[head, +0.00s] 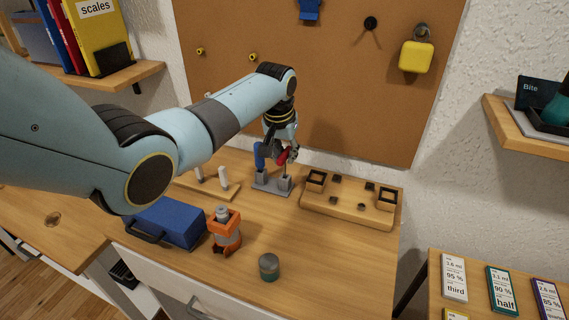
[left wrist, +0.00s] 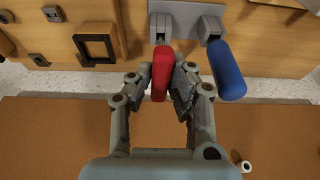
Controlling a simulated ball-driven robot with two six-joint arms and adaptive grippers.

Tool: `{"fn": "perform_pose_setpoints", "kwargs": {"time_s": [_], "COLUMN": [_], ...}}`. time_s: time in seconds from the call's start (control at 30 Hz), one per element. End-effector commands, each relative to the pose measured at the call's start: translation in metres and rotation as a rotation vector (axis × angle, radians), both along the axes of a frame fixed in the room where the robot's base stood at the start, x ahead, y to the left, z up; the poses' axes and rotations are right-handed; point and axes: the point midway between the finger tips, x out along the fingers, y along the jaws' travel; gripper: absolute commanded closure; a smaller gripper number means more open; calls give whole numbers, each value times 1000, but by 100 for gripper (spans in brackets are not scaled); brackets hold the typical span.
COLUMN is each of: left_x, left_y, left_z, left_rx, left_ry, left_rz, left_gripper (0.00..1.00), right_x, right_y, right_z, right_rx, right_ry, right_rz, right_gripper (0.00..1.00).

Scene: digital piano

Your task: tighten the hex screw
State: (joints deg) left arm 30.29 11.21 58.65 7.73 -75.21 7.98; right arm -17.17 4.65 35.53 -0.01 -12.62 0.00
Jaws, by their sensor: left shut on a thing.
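My left gripper (head: 288,150) is shut on a red-handled tool (head: 281,158) above the grey two-socket stand (head: 270,186). In the left wrist view, the red handle (left wrist: 161,72) sits between my fingers (left wrist: 164,78), with its lower end close to the stand (left wrist: 211,27). I cannot tell whether its tip is still in the socket. A blue-handled tool (head: 259,154) stands beside it; it also shows in the left wrist view (left wrist: 227,70). A wooden board (head: 340,212) to the right carries square black frames and small dark pieces. I cannot make out which is the hex screw.
An orange fixture (head: 225,230) holding a grey cylinder and a small grey-green jar (head: 268,268) stand on the desk in front. A blue case (head: 165,224) lies at the left, near a board with white pegs (head: 223,180). A corkboard (head: 330,80) rises close behind.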

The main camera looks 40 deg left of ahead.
Motion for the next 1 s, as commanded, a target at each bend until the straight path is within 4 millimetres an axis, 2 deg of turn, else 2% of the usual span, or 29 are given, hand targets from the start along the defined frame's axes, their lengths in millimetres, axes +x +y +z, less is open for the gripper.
{"fn": "perform_pose_setpoints", "kwargs": {"time_s": [0.1,0.53,0.93,1.0], "left_x": [0,0,-1,-1], "left_y": [0,0,0,-1], "left_z": [13,43,44,49], "left_rx": [0,0,-2,0], "left_ry": [-1,-1,7,8], "left_rz": [0,0,6,11], "left_gripper": [100,100,100,100], "right_x": [0,1,1,2], "right_y": [0,0,1,1], "right_z": [13,46,47,47], "right_rx": [0,0,1,1], "right_ry": [0,-1,-1,-3], "right_rz": [0,0,-1,-1], "right_gripper": [60,60,60,60]}}
